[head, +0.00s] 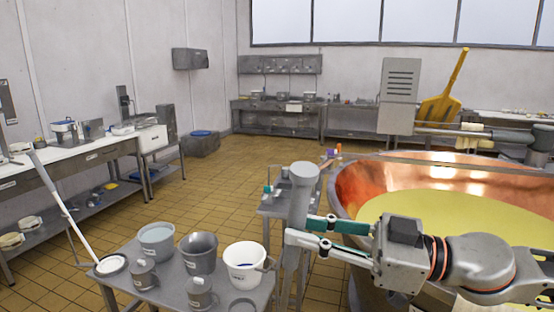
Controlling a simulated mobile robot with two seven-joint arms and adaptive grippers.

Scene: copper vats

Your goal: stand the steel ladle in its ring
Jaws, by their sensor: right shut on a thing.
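My right gripper (301,230) comes in from the right and is shut on a grey upright steel piece (300,205). This piece has a rounded, wider head (304,173) above the fingers and looks like the steel ladle. Its lower end is hard to tell from the grey legs behind it. It stands roughly upright, beside the left rim of the copper vat. I cannot make out the ladle's ring for certain. My left gripper is not in view.
The copper vat (352,190) with yellow contents fills the right. A small grey table (268,208) stands behind the gripper. At front left, a table (172,298) carries a white bucket (240,276), grey vessels and a long-handled disc (111,265).

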